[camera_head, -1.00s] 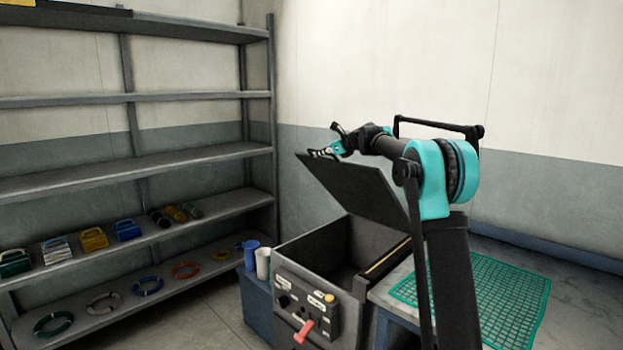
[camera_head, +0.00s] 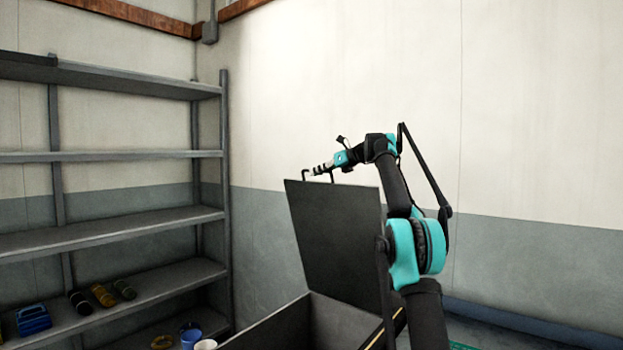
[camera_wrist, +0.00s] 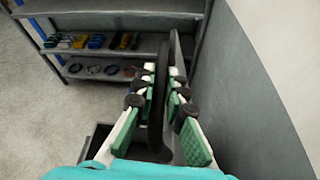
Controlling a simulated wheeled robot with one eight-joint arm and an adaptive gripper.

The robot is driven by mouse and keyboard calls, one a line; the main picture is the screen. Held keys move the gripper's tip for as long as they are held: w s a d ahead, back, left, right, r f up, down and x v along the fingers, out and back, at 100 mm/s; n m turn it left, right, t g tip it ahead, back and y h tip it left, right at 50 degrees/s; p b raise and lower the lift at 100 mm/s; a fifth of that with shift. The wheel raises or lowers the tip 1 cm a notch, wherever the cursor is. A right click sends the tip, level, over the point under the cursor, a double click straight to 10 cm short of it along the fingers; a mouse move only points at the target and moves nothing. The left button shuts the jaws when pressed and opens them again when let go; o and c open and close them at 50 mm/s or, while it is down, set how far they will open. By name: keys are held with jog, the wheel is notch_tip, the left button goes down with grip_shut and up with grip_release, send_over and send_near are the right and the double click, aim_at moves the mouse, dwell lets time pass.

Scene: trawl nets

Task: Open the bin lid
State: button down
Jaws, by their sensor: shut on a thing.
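The dark bin lid (camera_head: 340,230) stands raised and nearly upright at the right side of the bin (camera_head: 270,335), whose inside is partly cut off by the lower frame edge. My gripper (camera_head: 316,171) is at the lid's top edge in the head view. In the wrist view my gripper (camera_wrist: 162,88) is shut around the lid's black bar handle (camera_wrist: 158,100), between the green pads. The lid shows there only as a thin dark edge, seen nearly edge-on. A part of the bin (camera_wrist: 95,137) shows low in the wrist view.
A grey shelf rack (camera_head: 110,230) stands at the left, holding several small items. A blue mug (camera_head: 190,337) and a pale cup (camera_head: 206,345) are beside the bin. A bare wall (camera_head: 520,150) rises behind the lid. Floor (camera_wrist: 40,120) is clear in the wrist view.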

jog(key=shift+w+d+r, duration=0.2)
jog(key=shift+w+d, duration=0.3)
jog(key=shift+w, duration=0.15)
jog(key=c, duration=1.6)
grip_release()
jog(key=shift+o, duration=0.2)
jog(key=shift+d, duration=0.1)
jog(key=v, duration=1.2)
jog(key=shift+w+r, duration=0.1)
